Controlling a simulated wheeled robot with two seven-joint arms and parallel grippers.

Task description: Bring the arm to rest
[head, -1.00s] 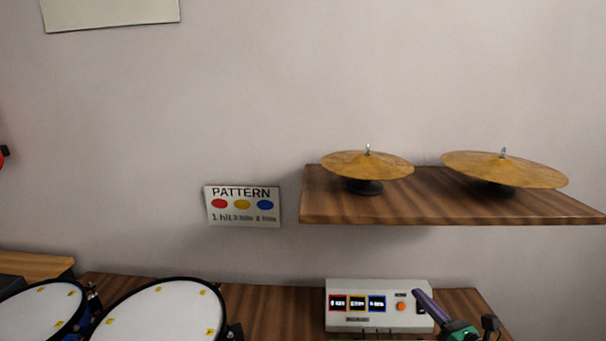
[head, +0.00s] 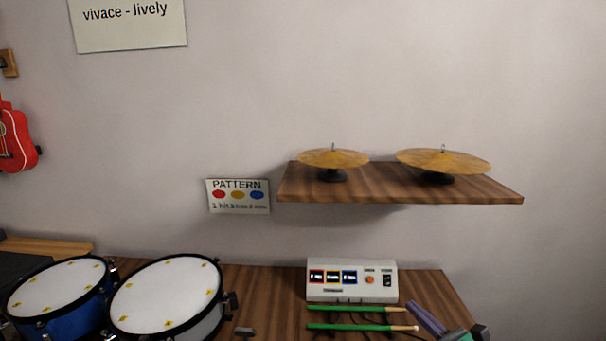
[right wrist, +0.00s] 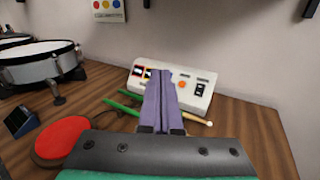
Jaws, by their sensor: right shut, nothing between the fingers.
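My right gripper (head: 425,318) comes in at the bottom right of the head view, beside the tips of the drumsticks. In the right wrist view its purple fingers (right wrist: 158,100) lie together, with nothing between them. They point toward the white drum module (head: 352,281), which also shows behind them in the wrist view (right wrist: 194,92). Two green drumsticks, one behind (head: 352,308) and one in front (head: 355,327), lie on the wooden table in front of the module. My left gripper does not show.
Two drums, one blue (head: 60,288) and one white (head: 165,295), stand at the left. A shelf (head: 400,190) with two cymbals hangs above the module. A red round pad (right wrist: 62,137) lies on the table near the gripper. Table right of the module is bare.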

